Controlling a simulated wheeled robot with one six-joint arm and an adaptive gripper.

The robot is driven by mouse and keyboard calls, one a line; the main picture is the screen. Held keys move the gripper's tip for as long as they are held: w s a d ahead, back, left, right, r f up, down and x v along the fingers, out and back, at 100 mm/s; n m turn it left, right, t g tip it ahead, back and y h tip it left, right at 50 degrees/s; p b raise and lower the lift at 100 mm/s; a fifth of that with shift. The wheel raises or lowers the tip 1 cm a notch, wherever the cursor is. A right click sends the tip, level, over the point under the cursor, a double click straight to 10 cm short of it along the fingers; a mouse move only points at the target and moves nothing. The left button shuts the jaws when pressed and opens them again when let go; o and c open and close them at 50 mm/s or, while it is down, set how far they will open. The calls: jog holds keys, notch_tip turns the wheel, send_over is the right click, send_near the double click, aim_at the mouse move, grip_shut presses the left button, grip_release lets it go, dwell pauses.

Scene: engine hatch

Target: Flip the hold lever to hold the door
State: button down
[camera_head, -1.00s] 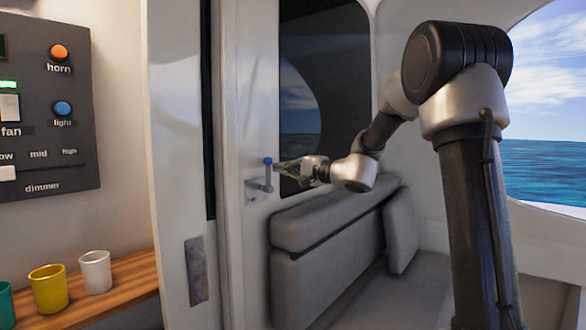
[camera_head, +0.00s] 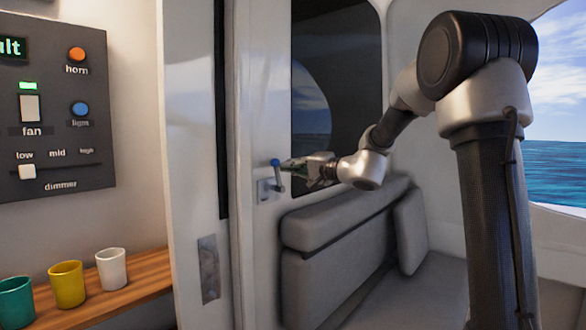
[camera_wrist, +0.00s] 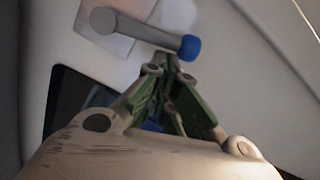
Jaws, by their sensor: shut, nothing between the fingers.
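The hold lever (camera_head: 279,177) is a short grey handle with a blue tip, on a small metal plate (camera_head: 265,190) on the white wall. My gripper (camera_head: 286,164) is at the right of the blue tip. Its green fingers (camera_wrist: 160,62) are shut and empty, very close to the tip; I cannot tell whether they touch it. The white door (camera_head: 192,180) with a metal pull plate (camera_head: 208,268) stands left of the lever.
A grey cushioned seat (camera_head: 345,255) lies below my arm. A dark window (camera_head: 340,75) is behind the gripper. At the left are a control panel (camera_head: 50,110) and a wooden shelf (camera_head: 130,275) with green, yellow and white cups.

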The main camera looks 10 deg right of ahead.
jog(key=s+a+f+n, duration=0.2)
jog(key=s+a+n, duration=0.2)
jog(key=n, duration=0.7)
jog(key=shift+s+a+f+h, duration=0.25)
jog(key=shift+a+h, duration=0.15)
jog(key=shift+a, duration=0.7)
jog(key=shift+s+f, duration=0.1)
jog(key=shift+f, duration=0.05)
jog(key=r, duration=0.2)
jog(key=d+r, duration=0.1)
jog(key=r, duration=0.1)
jog(key=shift+r, duration=0.3)
send_near(277, 162)
jog(key=s, duration=0.3)
jog(key=shift+s+a, duration=0.2)
jog(key=shift+a, duration=0.2)
